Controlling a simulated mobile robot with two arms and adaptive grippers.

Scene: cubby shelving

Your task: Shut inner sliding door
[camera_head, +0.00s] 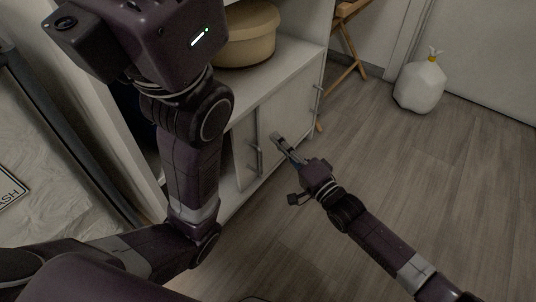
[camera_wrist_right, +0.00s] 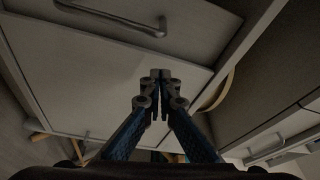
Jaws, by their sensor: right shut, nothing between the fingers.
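A low white cabinet has two grey sliding door panels in the head view. The left panel (camera_head: 243,163) has an upright bar handle (camera_head: 255,155) near its right edge, and an opening shows left of it. The right panel (camera_head: 290,112) has a handle (camera_head: 317,99) at its far right end. I cannot tell for certain which panel is the inner one. My right gripper (camera_head: 279,140) is shut and empty in front of the right panel, just right of the left panel's handle. In the wrist view its fingertips (camera_wrist_right: 160,74) point at the doors; contact is unclear. My left gripper's fingers are out of view.
A round tan container (camera_head: 248,40) sits on the cabinet top. A wooden folding stand (camera_head: 345,45) stands beyond the cabinet's right end. A white tied bag (camera_head: 420,85) rests on the floor by the wall.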

